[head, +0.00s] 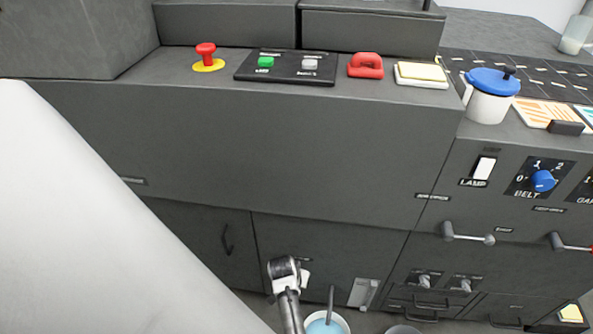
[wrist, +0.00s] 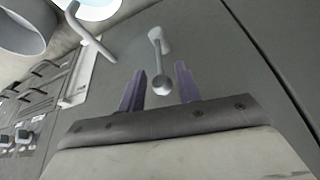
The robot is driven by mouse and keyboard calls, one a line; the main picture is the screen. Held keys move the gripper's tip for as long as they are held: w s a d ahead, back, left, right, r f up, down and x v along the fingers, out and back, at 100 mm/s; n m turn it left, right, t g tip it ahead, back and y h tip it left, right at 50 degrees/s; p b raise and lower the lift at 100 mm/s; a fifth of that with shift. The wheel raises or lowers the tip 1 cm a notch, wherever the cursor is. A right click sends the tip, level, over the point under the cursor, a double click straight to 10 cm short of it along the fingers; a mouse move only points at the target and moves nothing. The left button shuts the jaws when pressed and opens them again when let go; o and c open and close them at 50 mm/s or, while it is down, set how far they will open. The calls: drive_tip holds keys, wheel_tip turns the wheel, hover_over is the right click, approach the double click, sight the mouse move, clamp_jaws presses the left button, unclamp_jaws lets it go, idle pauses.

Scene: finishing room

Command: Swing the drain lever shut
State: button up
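The drain lever (wrist: 162,86) shows in the wrist view as a grey rod with a ball end and a pale mount on the dark cabinet front. Its ball end lies between the two purple-grey fingers of my gripper (wrist: 160,68). The fingers are apart, with a visible gap on each side of the ball, and are not closed on it. In the head view my wrist is low in front of the cabinet, and the fingers and the lever cannot be made out there.
A bent spout (head: 330,303) ends over a bucket (head: 345,325) with blue liquid beside my wrist. Other levers (head: 467,234) and drawer handles project from the cabinet at right.

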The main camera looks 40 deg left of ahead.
drive_tip(key=shift+b+x, duration=0.3)
drive_tip(key=shift+x, duration=2.45)
clamp_jaws()
